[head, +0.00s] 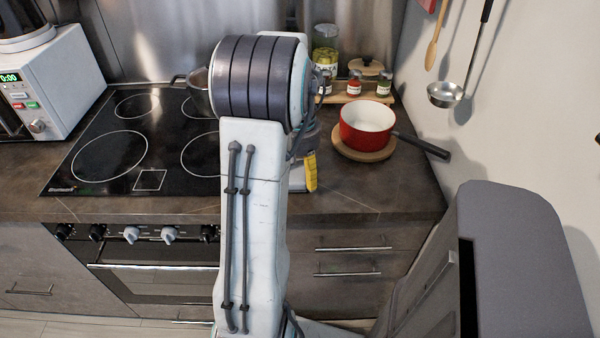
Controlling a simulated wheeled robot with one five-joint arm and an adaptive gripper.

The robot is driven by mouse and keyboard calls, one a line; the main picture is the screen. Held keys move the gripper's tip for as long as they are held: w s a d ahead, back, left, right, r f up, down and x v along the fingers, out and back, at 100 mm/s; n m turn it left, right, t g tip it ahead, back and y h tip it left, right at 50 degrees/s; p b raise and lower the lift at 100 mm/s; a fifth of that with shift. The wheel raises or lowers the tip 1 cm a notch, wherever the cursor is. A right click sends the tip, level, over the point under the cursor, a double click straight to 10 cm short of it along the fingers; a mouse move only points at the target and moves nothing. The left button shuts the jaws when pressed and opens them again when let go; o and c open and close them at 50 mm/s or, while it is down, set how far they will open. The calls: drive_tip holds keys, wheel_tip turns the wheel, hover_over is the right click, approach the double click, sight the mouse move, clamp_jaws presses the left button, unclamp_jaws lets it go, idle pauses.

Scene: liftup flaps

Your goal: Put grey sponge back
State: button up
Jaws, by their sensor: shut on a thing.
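I do not see the grey sponge in the head view. My own arm (255,200) stands upright in the middle of the picture and covers part of the counter and the cooktop. My gripper is hidden behind the arm, so neither its fingers nor what they hold can be seen. A small yellow piece (311,172) shows just right of the arm near the counter's front edge; I cannot tell what it belongs to.
A red pot (367,126) sits on a round wooden board, its handle pointing right. Jars (354,84) stand on a wooden rack behind. A black cooktop (110,150) and a white microwave (55,80) are left. A ladle (446,94) hangs right. The front right counter (390,195) is clear.

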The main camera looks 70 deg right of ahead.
drive_tip(key=shift+f, duration=0.3)
drive_tip(key=shift+f, duration=0.15)
drive_tip(key=o, duration=1.1)
drive_tip(key=shift+o, duration=0.2)
wheel_tip(320, 180, up, 12)
drive_tip(key=p, duration=0.2)
drive_tip(key=shift+r, duration=0.25)
